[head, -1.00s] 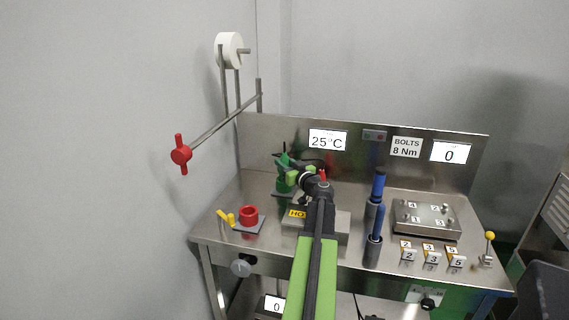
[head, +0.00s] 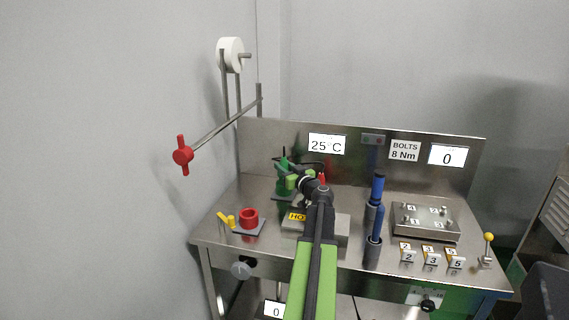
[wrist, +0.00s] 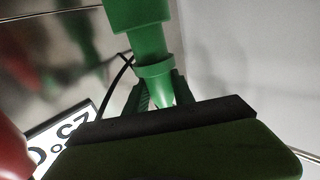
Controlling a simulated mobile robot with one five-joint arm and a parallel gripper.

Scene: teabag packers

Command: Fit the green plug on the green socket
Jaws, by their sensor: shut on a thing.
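The green plug (wrist: 155,70) is between the fingers of my gripper (wrist: 160,97) in the wrist view, which shows the scene upside down. My gripper is shut on the plug's narrow end, below a collar. A wider green body (wrist: 138,14) lies in line with it at the top edge; I cannot tell whether this is the socket or part of the plug. In the head view the green socket area (head: 283,182) is at the back left of the bench, with my gripper (head: 293,181) beside it. My arm partly hides it, so any seating cannot be seen.
A metal block with a HOT label (head: 297,217) lies under my arm. The back panel with the 25°C display (head: 327,145) is close behind. A dark cable (wrist: 122,72) curves beside the plug.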

